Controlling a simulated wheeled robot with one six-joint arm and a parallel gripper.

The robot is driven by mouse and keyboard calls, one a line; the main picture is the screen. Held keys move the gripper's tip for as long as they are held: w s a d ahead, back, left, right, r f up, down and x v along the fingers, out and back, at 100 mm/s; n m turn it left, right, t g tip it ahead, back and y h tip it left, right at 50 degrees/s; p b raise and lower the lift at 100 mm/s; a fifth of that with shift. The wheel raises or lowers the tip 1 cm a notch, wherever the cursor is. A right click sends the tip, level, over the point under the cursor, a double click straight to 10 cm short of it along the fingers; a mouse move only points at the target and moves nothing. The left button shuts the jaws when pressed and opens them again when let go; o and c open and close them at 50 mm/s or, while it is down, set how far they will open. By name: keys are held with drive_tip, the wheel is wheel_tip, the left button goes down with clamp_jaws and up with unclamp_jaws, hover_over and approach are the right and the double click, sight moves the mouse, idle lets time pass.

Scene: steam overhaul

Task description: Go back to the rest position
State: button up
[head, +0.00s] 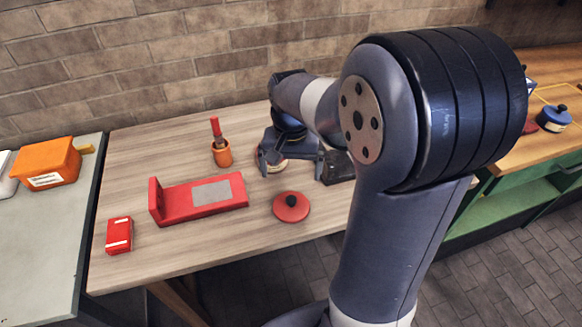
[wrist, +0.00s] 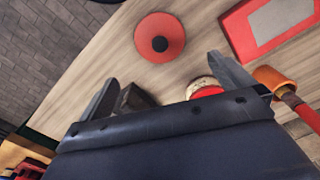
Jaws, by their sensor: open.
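My gripper (head: 290,165) hangs over the right part of the wooden table (head: 180,272), with my arm folded above it. In the wrist view its two fingers (wrist: 170,80) stand wide apart with nothing held between them. Below and partly behind it is a small round red and cream item (wrist: 203,88), mostly hidden by the gripper in the head view. A dark block (head: 337,167) stands just right of the gripper. It also shows beside the left finger in the wrist view (wrist: 132,100).
A red round lid with a black knob (head: 291,208), a red stand with a grey plate (head: 212,192), a red box (head: 119,235) and an orange pot with a red-handled tool (head: 222,154) are on the table. An orange bin (head: 47,165) stands left. A brick wall (head: 190,50) is behind.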

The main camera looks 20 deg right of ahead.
sight(291, 199)
wheel_tip(291, 199, down, 13)
drive_tip(key=shift+r+b, duration=0.1)
drive_tip(key=shift+b, duration=0.45)
drive_tip(key=shift+w+r+p, duration=0.1)
drive_tip(key=shift+r+p, duration=0.25)
drive_tip(key=shift+r, duration=0.65)
